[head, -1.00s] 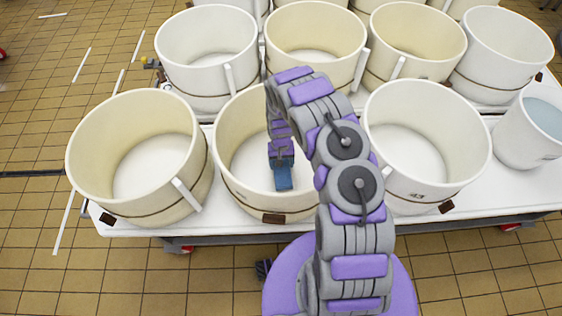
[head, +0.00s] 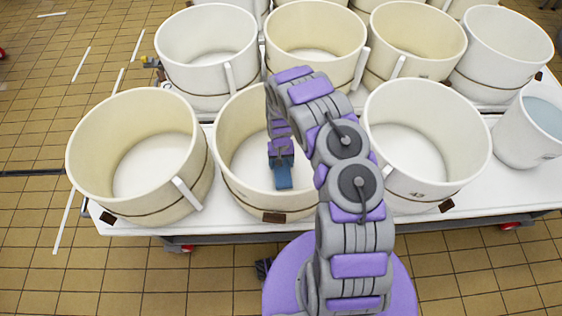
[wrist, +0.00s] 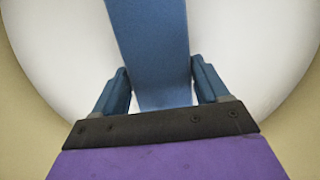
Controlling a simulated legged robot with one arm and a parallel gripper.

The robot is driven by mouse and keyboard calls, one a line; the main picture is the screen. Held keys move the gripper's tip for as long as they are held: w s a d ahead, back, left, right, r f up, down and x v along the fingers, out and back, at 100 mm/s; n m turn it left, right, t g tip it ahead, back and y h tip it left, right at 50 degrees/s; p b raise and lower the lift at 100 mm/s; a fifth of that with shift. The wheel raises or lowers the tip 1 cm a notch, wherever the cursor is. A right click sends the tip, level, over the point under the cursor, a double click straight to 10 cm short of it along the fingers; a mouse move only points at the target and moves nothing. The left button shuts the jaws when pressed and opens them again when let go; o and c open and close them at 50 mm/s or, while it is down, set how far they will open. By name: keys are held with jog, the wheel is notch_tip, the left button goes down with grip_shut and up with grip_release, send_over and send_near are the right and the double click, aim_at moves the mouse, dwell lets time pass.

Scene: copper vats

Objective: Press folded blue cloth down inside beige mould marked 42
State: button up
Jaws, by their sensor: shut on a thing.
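The folded blue cloth (head: 284,180) hangs below my gripper (head: 281,162) inside the beige mould (head: 240,196) at the front middle. In the wrist view the cloth (wrist: 148,35) is a flat blue strip between the two blue fingers of my gripper (wrist: 160,75), which is shut on it. The mould's white floor (wrist: 60,45) and beige wall show around it. I cannot tell whether the cloth touches the floor. My arm covers the mould's right side, and I cannot read a number on it.
Beige mould (head: 90,165) stands close on the left, and a paler mould marked 43 (head: 450,165) on the right. Several more moulds stand behind. A white bucket of bluish liquid (head: 520,145) is at the far right. The white table's front edge (head: 150,231) is near.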

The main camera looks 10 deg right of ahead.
jog(key=shift+s+f, duration=0.1)
jog(key=shift+f, duration=0.7)
dwell(1.5)
jog(key=o, duration=1.2)
notch_tip(320, 180, up, 17)
jog(key=w+p, duration=0.2)
jog(key=p, duration=0.2)
jog(key=shift+w+d, duration=0.15)
jog(key=shift+w, duration=0.25)
jog(key=shift+r, duration=0.15)
